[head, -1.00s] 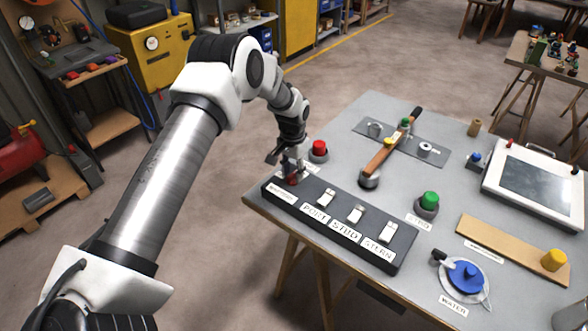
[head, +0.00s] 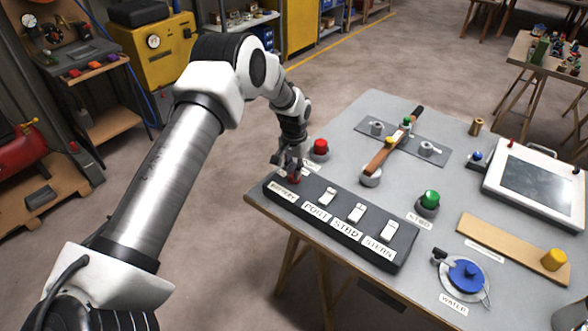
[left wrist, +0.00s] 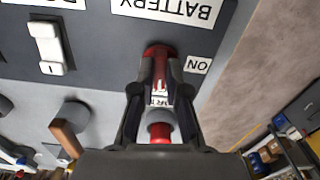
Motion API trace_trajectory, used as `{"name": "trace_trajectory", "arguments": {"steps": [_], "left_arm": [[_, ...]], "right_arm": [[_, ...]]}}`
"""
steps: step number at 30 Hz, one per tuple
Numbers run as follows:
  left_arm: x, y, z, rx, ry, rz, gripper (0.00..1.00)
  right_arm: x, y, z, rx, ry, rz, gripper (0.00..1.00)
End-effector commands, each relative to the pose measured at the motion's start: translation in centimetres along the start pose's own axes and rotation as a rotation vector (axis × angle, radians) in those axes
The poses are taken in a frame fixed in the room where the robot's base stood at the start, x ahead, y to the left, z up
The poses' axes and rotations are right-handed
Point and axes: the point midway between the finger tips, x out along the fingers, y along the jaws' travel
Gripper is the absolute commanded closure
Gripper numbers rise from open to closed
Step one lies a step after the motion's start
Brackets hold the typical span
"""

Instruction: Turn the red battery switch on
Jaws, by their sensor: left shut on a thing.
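The red battery switch (head: 294,178) sits at the left end of a dark switch panel (head: 345,238), by the BATTERY label (head: 283,190). In the left wrist view the red switch (left wrist: 158,50) shows between my fingertips, under the BATTERY label (left wrist: 168,10) and beside an ON label (left wrist: 198,65). My left gripper (head: 293,173) reaches down over it and is shut on it; it also shows in the left wrist view (left wrist: 160,80). The fingers hide most of the switch, so its exact turn is hard to tell. My right gripper is not in view.
White rocker switches (head: 357,213) line the panel. A red button (head: 320,148) stands just behind the gripper. A wooden-handled lever (head: 390,150), a green button (head: 430,199) and a blue valve (head: 466,275) are farther right on the grey table (head: 330,190).

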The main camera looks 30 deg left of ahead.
Motion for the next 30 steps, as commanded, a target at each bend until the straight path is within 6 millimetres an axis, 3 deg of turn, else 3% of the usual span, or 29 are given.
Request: {"name": "trace_trajectory", "arguments": {"steps": [30], "left_arm": [[0.1,0.0,0.1,-0.917,-0.002,-0.001,1.00]], "right_arm": [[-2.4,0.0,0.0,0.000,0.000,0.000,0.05]]}}
